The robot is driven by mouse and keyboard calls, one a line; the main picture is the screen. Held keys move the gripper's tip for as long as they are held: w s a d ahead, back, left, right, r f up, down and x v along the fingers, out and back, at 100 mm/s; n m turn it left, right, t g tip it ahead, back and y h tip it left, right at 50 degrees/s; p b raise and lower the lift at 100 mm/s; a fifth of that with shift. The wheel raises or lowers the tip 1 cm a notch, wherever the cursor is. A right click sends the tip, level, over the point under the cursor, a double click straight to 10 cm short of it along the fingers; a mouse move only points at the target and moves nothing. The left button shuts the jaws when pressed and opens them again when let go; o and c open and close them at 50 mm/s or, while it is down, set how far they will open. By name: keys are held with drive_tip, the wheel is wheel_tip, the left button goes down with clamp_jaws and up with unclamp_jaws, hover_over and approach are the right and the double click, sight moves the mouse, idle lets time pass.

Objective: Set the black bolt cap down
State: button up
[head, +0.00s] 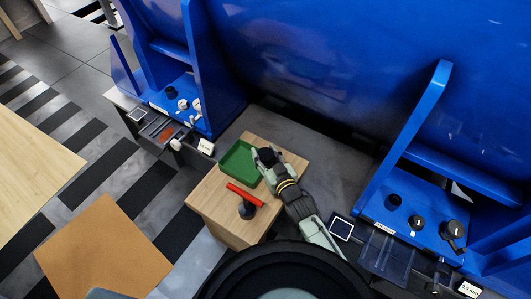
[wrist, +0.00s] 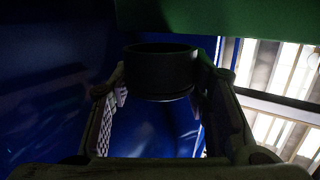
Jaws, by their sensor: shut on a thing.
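The black bolt cap (wrist: 160,72) is a dark round ring held between the two fingers of my gripper (wrist: 162,85) in the wrist view. In the head view my gripper (head: 269,160) is over the wooden stand, beside the right edge of the green tray (head: 239,164), with the black cap (head: 266,154) at its tips. The green tray also shows along the top of the wrist view (wrist: 225,17). I cannot tell how high the cap is above the stand.
A red bar (head: 245,194) and a black round-based piece (head: 247,210) are at the front of the wooden stand (head: 212,207). Blue frames (head: 180,115) with black and white fittings stand left and right. A large blue body (head: 310,60) rises behind.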

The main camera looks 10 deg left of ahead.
drive_tip(key=o, duration=0.9)
drive_tip(key=shift+f, duration=0.15)
drive_tip(key=shift+o, duration=0.2)
